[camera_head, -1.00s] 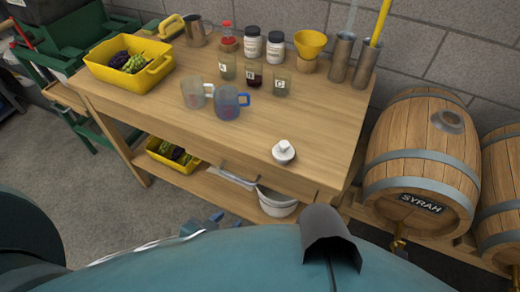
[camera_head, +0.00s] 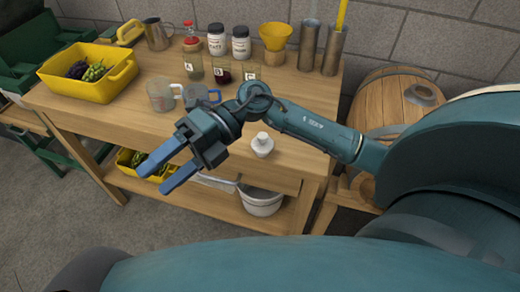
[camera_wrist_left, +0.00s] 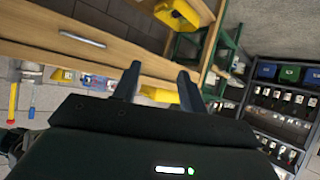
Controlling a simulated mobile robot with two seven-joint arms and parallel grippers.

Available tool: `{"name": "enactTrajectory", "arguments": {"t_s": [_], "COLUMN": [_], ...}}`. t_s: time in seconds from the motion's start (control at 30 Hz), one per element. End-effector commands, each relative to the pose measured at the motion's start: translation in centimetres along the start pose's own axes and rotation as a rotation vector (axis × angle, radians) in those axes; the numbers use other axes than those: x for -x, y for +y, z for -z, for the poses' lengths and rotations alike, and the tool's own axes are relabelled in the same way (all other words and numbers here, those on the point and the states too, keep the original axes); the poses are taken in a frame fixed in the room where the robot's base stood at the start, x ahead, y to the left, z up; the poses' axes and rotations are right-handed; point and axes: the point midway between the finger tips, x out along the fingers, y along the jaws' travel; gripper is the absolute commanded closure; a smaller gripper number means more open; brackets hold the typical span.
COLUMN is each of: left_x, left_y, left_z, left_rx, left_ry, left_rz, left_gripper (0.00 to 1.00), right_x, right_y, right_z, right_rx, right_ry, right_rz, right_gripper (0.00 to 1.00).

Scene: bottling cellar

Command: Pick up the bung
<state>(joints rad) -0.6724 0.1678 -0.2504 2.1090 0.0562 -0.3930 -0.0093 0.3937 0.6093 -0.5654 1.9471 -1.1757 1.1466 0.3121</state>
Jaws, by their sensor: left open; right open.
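A small white bung (camera_head: 262,145) with a narrower knob on top stands near the front right edge of the wooden workbench (camera_head: 130,112). My right gripper (camera_head: 156,178) is open and empty. It is in front of the bench's front edge, left of the bung and apart from it, with its blue fingers pointing down and left. My right arm passes just behind the bung in the head view. My left gripper (camera_wrist_left: 160,82) shows only in the left wrist view, open with nothing between its fingers. The bung does not show clearly there.
Two measuring jugs (camera_head: 160,96), several lettered beakers (camera_head: 223,72), bottles and a yellow funnel (camera_head: 276,36) stand behind my right arm. A yellow grape crate (camera_head: 90,92) is at the left. A white bucket (camera_head: 262,203) sits on the lower shelf. A barrel (camera_head: 375,105) stands at the right.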

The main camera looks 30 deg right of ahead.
Motion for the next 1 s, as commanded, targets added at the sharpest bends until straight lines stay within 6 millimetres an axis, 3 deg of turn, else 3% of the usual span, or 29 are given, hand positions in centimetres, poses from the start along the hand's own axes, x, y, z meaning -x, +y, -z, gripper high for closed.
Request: {"name": "enactTrajectory", "arguments": {"t_s": [0.1, 0.2, 0.3, 0.43, 0.57, 0.8, 1.0], "left_x": [-0.5, -0.7, -0.7, -0.8, -0.8, -0.7, -0.7], "left_y": [0.1, 0.3, 0.5, 0.6, 0.7, 0.7, 0.6], "left_z": [-0.5, -0.4, -0.2, -0.3, -0.3, -0.3, -0.3], "left_rx": [0.002, 0.005, 0.008, 0.010, 0.011, 0.014, 0.012], "left_ry": [0.013, 0.024, 0.033, 0.036, 0.037, 0.038, 0.037], "left_rz": [-0.007, -0.013, -0.019, -0.025, -0.027, -0.028, -0.025], "left_gripper": [0.57, 0.57, 0.57, 0.57, 0.57, 0.57, 0.57], "right_x": [5.5, 11.9, 17.6, 22.3, 23.6, 22.8, 22.4], "right_y": [-4.8, -6.7, -6.9, -6.1, -6.7, -11.0, -13.2], "right_z": [-0.5, -1.5, -2.3, -2.6, -2.4, -1.7, -1.5], "right_rx": [0.125, 0.128, 0.089, 0.029, 0.001, 0.000, 0.005], "right_ry": [0.166, 0.220, 0.222, 0.201, 0.195, 0.198, 0.196], "right_rz": [0.487, 0.845, 1.116, 1.318, 1.383, 1.383, 1.381], "right_gripper": [0.34, 0.34, 0.34, 0.34, 0.34, 0.34, 0.34]}}
